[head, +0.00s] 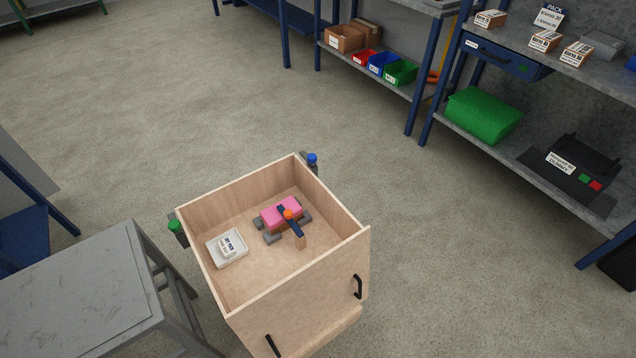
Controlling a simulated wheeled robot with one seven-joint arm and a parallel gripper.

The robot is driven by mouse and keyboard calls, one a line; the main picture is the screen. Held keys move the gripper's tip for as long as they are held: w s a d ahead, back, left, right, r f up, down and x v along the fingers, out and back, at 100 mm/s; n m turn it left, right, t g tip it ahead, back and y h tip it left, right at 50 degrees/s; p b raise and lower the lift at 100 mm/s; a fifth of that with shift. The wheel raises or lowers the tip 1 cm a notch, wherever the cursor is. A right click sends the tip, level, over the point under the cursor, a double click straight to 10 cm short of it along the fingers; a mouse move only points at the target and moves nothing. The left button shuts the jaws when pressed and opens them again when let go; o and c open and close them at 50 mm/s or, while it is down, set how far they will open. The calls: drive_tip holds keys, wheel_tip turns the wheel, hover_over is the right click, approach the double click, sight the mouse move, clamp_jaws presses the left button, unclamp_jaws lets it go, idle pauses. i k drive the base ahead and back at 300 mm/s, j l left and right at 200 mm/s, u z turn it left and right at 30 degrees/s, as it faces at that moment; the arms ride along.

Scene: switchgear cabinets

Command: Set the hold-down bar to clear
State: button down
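A dark blue bar (294,227), which looks like the hold-down bar, is inside an open-topped wooden box (268,298). It lies across a pink block (272,217), with an orange knob (288,214) on it over the block. Its near end reaches past the block's front edge to a small wooden post (300,243); I cannot tell if they touch. Grey pieces (272,238) sit around the pink block. My gripper is not in view.
A white tray (229,260) with a labelled item sits left in the box. The box walls stand around everything; black handles (358,286) are on its outside. A grey table (80,285) is close at left, shelving (525,150) at right. Open floor (180,90) lies behind.

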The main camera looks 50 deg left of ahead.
sight(288, 213)
drive_tip(key=i+l+u, duration=0.15)
drive_tip(key=i+u, duration=0.3)
drive_tip(key=i+l+u, duration=1.4)
drive_tip(key=u, duration=0.25)
drive_tip(key=i+l+u, duration=0.15)
drive_tip(key=l+u, duration=0.2)
drive_tip(key=l, duration=0.15)
drive_tip(key=i+l+u, duration=0.1)
drive_tip(key=l+u, duration=0.65)
